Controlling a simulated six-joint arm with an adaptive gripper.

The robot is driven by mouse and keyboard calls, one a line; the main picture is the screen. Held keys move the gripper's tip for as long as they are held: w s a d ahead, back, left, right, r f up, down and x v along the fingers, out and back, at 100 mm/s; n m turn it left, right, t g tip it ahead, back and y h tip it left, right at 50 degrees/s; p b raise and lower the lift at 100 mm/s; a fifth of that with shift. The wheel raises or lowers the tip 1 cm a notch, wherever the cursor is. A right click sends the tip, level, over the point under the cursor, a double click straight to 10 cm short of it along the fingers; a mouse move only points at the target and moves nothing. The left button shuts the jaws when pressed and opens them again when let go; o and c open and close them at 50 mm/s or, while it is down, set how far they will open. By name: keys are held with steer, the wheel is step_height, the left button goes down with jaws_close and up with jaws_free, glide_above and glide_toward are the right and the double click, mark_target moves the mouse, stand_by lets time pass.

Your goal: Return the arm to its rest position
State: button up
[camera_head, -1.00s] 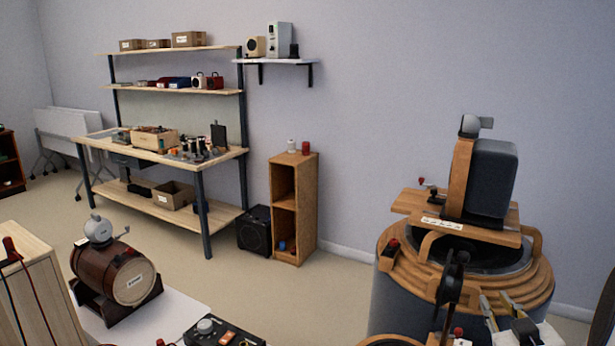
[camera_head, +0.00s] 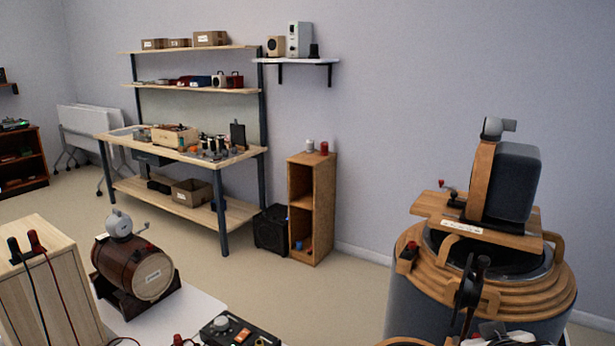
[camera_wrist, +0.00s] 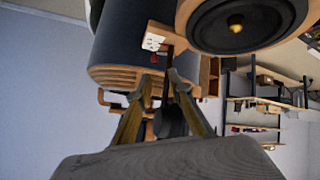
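My gripper (camera_wrist: 158,76) shows in the wrist view with its two fingers apart, pointing up the picture towards the large grey drum. A dark shape shows in the gap between the fingers. I cannot tell whether it touches them, but nothing looks clamped. In the head view only blurred pale and dark parts near the bottom right edge may belong to my gripper, and its fingers are not clear there. The grey drum (camera_head: 400,310) with stepped wooden rings (camera_head: 540,298) stands at the right of the head view.
A small barrel (camera_head: 112,268) on a cradle, a wooden box (camera_head: 50,298) with leads and a black control box (camera_head: 240,332) are in front at left. A workbench (camera_head: 235,158) and a narrow wooden cabinet (camera_head: 323,205) stand behind. The floor between is clear.

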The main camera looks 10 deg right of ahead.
steer(key=s+a+r+g+y, duration=0.1)
steer(key=s+a, duration=0.3)
steer(key=a, duration=0.4)
steer(key=s+a+r+n+g+y, duration=0.1)
steer(key=s+a+y, duration=0.2)
steer(key=s+a, duration=0.2)
steer(key=s+a+r+n+y, duration=0.1)
steer(key=s+a, duration=0.3)
steer(key=a, duration=0.8)
steer(key=shift+s+g+y, duration=0.3)
steer(key=shift+g+y, duration=0.1)
stand_by(0.7)
